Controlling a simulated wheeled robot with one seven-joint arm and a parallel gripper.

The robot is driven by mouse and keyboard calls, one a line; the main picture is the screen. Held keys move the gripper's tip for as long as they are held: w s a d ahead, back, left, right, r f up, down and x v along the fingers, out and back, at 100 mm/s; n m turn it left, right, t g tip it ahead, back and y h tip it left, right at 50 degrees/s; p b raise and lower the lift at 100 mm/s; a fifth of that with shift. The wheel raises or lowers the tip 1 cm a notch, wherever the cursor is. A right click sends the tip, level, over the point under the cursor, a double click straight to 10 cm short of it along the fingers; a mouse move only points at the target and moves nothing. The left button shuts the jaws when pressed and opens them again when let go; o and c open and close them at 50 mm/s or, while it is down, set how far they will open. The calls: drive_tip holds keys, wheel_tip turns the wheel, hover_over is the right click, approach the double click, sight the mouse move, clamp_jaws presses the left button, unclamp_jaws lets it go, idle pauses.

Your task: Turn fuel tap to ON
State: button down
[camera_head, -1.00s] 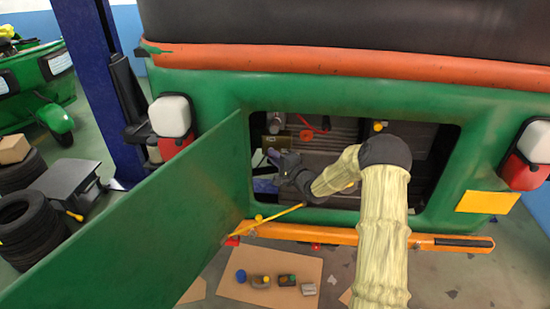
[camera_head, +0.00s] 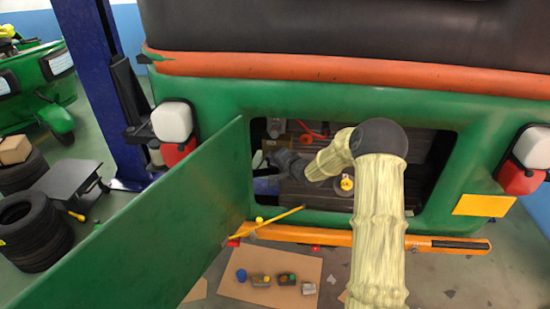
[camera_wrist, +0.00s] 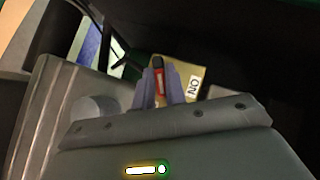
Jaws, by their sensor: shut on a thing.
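The fuel tap's red lever with a black end (camera_wrist: 159,78) shows in the wrist view between my gripper's two grey fingers (camera_wrist: 160,88). The fingers are closed on it. Behind it is a yellowish plate (camera_wrist: 182,72) with a white "ON" label (camera_wrist: 194,86), which reads upside down. The lever lies to the left of this label. In the head view my gripper (camera_head: 266,156) reaches into the left part of the open rear bay; its fingertips and the lever are too small or hidden to make out there.
The green rear door (camera_head: 150,230) stands open on the left of the bay. A red hose (camera_head: 313,134) and a yellow-topped part (camera_head: 346,183) are close to my forearm. An orange bumper bar (camera_head: 340,237) runs below. A cardboard sheet (camera_head: 235,287) with small parts lies on the floor.

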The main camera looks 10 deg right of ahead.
drive_tip(key=n+g+h+b, duration=0.1)
drive_tip(key=h+b, duration=0.1)
drive_tip(key=n+g+h+b, duration=0.1)
drive_tip(key=n+h+b, duration=0.1)
drive_tip(key=a+n+g+h+b, duration=0.1)
drive_tip(key=b, duration=0.1)
drive_tip(key=shift+w+r+h, duration=0.15)
drive_tip(key=shift+r+h, duration=0.15)
drive_tip(key=shift+h, duration=0.1)
idle(0.3)
drive_tip(key=shift+g, duration=0.3)
drive_tip(key=c, duration=1.4)
unclamp_jaws()
drive_tip(key=shift+c, duration=0.2)
drive_tip(key=shift+r, duration=0.1)
drive_tip(key=shift+r, duration=0.1)
drive_tip(key=b+v, duration=0.4)
drive_tip(key=v, duration=1.3)
drive_tip(key=shift+s+a, duration=0.2)
drive_tip(key=shift+s, duration=0.05)
